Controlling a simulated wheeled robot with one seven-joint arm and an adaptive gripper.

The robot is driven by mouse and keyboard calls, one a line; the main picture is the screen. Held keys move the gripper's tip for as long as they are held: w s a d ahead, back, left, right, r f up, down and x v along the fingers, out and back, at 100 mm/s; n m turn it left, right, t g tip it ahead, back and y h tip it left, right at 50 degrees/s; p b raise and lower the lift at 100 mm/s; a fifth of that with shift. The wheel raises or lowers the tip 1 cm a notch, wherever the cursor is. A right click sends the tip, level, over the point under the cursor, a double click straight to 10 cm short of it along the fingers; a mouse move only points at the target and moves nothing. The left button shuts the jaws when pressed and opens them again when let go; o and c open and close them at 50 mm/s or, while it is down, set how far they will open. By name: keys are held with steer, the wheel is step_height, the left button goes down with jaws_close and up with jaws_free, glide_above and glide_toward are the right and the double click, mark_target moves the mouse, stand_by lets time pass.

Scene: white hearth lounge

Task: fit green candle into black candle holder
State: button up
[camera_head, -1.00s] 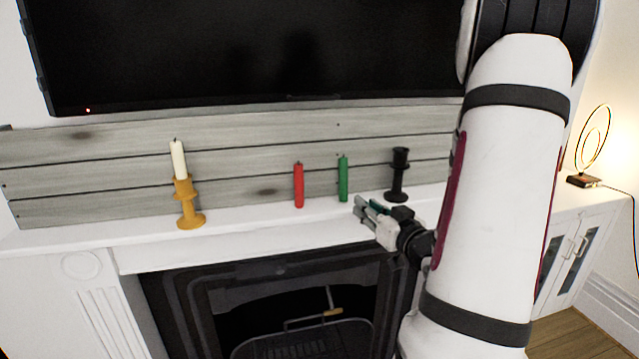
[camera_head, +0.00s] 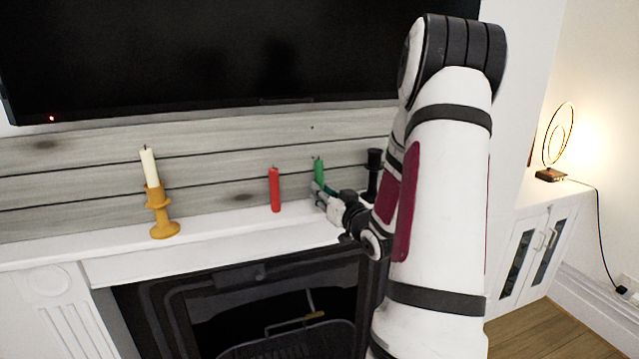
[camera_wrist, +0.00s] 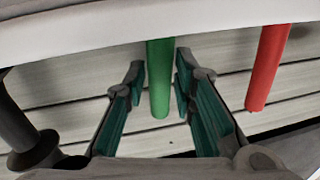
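The green candle (camera_head: 318,171) stands upright on the white mantel, and its lower part is hidden behind my gripper in the head view. In the wrist view the green candle (camera_wrist: 160,80) shows upside down between my gripper's two open fingers (camera_wrist: 158,95), with a gap on each side. My gripper (camera_head: 322,193) is open at the candle in the head view. The black candle holder (camera_head: 374,172) stands on the mantel just right of the candle, partly hidden by my arm. It also shows at the left edge of the wrist view (camera_wrist: 20,135), apart from the fingers.
A red candle (camera_head: 275,189) stands left of the green one. Farther left, a yellow holder (camera_head: 160,212) bears a cream candle (camera_head: 149,167). The plank wall and a television (camera_head: 230,50) are behind the mantel (camera_head: 215,236). The mantel between the yellow holder and red candle is clear.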

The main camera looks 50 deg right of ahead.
steer(key=shift+x, duration=1.2)
jaws_close()
steer(key=shift+s+r, duration=0.1)
